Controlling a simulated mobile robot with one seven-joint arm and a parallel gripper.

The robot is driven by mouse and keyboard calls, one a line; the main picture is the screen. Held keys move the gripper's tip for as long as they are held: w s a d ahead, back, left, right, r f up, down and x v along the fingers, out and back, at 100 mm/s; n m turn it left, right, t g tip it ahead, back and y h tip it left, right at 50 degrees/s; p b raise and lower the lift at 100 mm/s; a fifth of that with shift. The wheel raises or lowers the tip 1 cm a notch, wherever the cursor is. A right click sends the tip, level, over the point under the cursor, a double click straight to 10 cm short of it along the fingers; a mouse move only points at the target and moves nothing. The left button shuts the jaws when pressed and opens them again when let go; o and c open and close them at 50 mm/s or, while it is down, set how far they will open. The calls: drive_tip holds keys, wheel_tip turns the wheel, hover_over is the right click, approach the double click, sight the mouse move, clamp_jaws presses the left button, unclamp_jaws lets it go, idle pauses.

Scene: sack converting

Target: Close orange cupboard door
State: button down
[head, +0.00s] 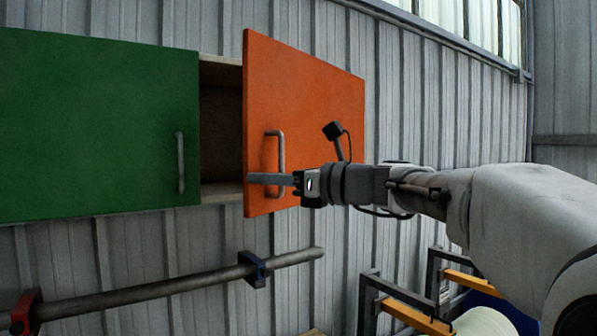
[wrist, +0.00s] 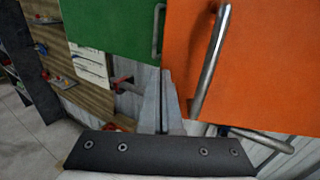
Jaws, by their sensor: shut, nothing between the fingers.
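The orange cupboard door (head: 310,110) stands open on the right of the wall cupboard, its hinge side to the right. Its grey bar handle (head: 281,150) is near the door's left edge. The cupboard's dark interior (head: 220,130) shows between it and the green door (head: 100,120), which is shut. My gripper (head: 252,178) is shut and empty. In the wrist view the fingers (wrist: 165,78) lie left of the orange door's handle (wrist: 210,60). I cannot tell whether they touch the door.
A dark horizontal pipe (head: 150,290) in red and blue clamps runs below the cupboard. Racks with yellow bars (head: 415,316) stand at lower right. A wooden board with small fittings (wrist: 55,50) is at left in the wrist view. Bare corrugated wall (head: 430,110) lies right of the door.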

drive_tip(key=w+d+p+x, duration=0.1)
drive_tip(key=p+x, duration=0.3)
drive_tip(key=x, duration=0.8)
drive_tip(key=shift+w+a, duration=0.3)
drive_tip(key=shift+w, duration=0.35)
